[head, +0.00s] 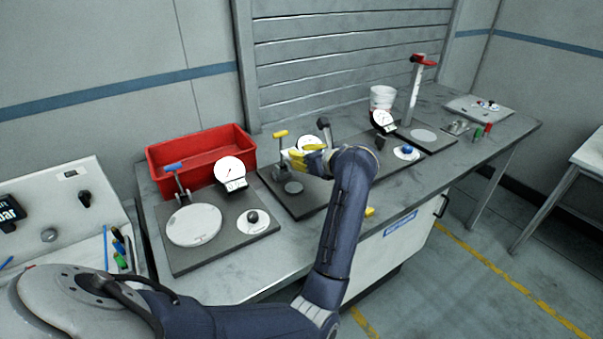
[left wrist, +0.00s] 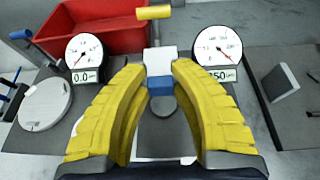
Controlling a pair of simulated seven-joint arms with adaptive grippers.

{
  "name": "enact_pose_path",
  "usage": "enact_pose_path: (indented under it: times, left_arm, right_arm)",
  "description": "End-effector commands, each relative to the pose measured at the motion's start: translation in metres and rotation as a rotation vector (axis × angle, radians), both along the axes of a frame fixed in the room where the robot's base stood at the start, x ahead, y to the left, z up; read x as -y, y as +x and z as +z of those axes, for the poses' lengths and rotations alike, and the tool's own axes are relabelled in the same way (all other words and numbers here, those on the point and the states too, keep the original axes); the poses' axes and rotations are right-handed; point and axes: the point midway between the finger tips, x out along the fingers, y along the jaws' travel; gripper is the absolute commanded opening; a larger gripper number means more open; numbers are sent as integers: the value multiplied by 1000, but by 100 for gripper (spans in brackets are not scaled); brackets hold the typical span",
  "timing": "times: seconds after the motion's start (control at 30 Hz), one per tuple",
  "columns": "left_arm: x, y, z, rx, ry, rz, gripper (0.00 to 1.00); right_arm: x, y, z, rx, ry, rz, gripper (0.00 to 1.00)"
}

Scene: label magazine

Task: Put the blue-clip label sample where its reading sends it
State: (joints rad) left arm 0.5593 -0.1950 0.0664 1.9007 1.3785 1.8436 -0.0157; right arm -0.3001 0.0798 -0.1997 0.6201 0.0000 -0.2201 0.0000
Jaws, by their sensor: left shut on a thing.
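My left gripper (head: 305,158) has yellow fingers and is over the middle station, beside its yellow-handled clamp (head: 280,134). In the left wrist view its fingertips (left wrist: 160,75) are shut on the blue-clip label sample, a blue clip (left wrist: 160,86) with a white piece (left wrist: 158,60) above it. The sample appears in front of the clamp post, above a small grey disc (left wrist: 164,127); whether it touches the station is unclear. A dial gauge (left wrist: 218,52) right of the fingers has a display ending in 50, partly hidden. The left station's gauge (left wrist: 84,54) shows 0.0. My right gripper is not in view.
A red bin (head: 200,150) stands behind the left station (head: 215,240), which has a large pale disc and blue-handled clamp. Farther right are a white bucket (head: 382,97), a red-topped post (head: 415,90) and another gauge (head: 381,121). The bench's front strip is mostly clear.

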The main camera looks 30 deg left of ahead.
Motion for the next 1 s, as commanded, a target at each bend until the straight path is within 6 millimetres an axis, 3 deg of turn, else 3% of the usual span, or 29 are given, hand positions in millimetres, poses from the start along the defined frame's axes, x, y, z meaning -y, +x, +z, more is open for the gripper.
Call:
enact_pose_path:
  times: [0.1,0.3,0.73,0.87,1.0]
  left_arm:
    - [1,0,26,5,-2,-1,9]
    - [1,0,57,3,-1,-1,9]
    - [-5,2,98,5,-1,7,9]
    - [-32,2,127,6,1,48,9]
    - [-85,7,159,4,2,124,9]
  right_arm:
    - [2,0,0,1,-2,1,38]
    - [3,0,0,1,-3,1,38]
    - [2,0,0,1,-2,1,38]
    - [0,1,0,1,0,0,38]
    - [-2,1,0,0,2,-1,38]
